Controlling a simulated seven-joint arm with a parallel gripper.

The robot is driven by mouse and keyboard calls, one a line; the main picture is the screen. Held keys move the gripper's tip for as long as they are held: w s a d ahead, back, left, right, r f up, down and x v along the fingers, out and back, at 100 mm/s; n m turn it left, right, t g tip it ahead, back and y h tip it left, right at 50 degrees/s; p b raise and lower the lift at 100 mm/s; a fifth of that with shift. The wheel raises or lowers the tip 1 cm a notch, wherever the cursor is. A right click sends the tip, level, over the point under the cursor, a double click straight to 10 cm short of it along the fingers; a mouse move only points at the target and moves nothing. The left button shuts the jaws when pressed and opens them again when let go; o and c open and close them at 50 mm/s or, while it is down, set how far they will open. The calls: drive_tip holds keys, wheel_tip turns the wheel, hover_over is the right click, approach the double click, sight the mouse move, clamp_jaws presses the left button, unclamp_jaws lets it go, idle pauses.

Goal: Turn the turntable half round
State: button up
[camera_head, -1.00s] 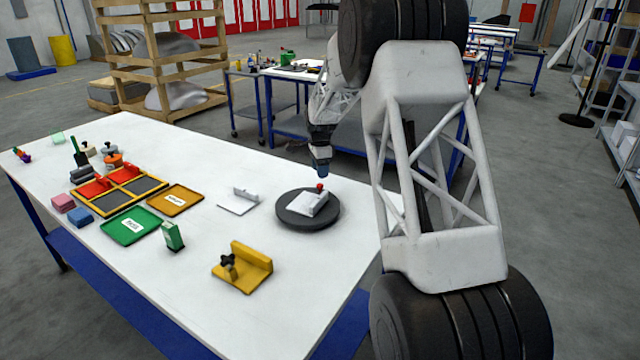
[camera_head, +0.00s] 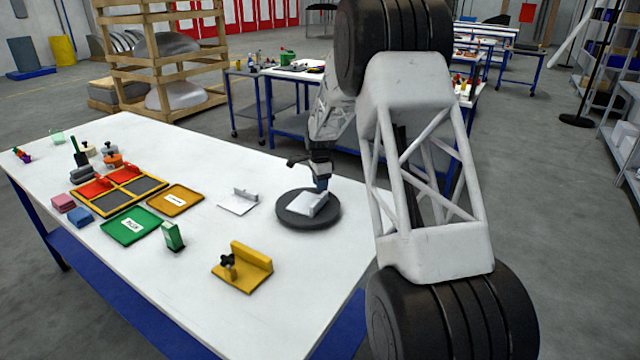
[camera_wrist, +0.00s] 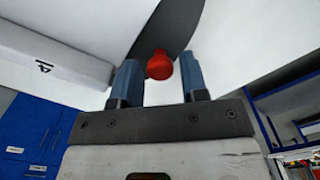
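The turntable (camera_head: 290,219) is a dark grey disc near the right end of the white table, with a white block (camera_head: 307,204) on it. My gripper (camera_head: 322,187) is low over its back edge and hides the red knob in the head view. In the wrist view the round red knob (camera_wrist: 159,66) shows between the two blue fingers of my gripper (camera_wrist: 161,78). The fingers are open, with a small gap on each side of the knob. Part of a dark grey surface (camera_wrist: 168,28) shows behind the knob.
A white bracket (camera_head: 238,202) lies left of the turntable, and a yellow fixture (camera_head: 243,268) stands in front. A green box (camera_head: 173,236), a green tray (camera_head: 131,226) and an orange tray (camera_head: 174,199) are farther left.

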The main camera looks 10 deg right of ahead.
sight(286, 196)
clamp_jaws()
drive_tip(key=shift+w+a+n, duration=0.15)
drive_tip(key=shift+a+n, duration=0.05)
drive_tip(key=shift+n, duration=0.1)
drive_tip(key=shift+w+a+n, duration=0.35)
drive_tip(key=shift+a+n, duration=0.25)
drive_tip(key=shift+n, duration=0.2)
drive_tip(key=shift+w+a+n, duration=0.3)
drive_tip(key=shift+a+n, duration=0.25)
drive_tip(key=shift+n, duration=0.25)
drive_tip(key=shift+w+a+r+n, duration=0.1)
drive_tip(key=shift+w+a+n, duration=0.05)
drive_tip(key=shift+a+n, duration=0.85)
drive_tip(key=shift+w+a+n, duration=0.1)
drive_tip(key=shift+a+n, duration=0.55)
drive_tip(key=shift+n, duration=0.55)
drive_tip(key=shift+s+a+n, duration=0.2)
drive_tip(key=shift+a+n, duration=0.65)
drive_tip(key=shift+n, duration=0.2)
drive_tip(key=shift+s+a+n, duration=0.15)
drive_tip(key=shift+a+n, duration=0.65)
drive_tip(key=shift+n, duration=0.25)
drive_tip(key=shift+s+a+n, duration=0.45)
drive_tip(key=shift+a+n, duration=0.25)
drive_tip(key=shift+n, duration=0.4)
drive_tip(key=shift+s+a+n, duration=0.45)
drive_tip(key=shift+a+n, duration=0.25)
drive_tip(key=shift+n, duration=0.4)
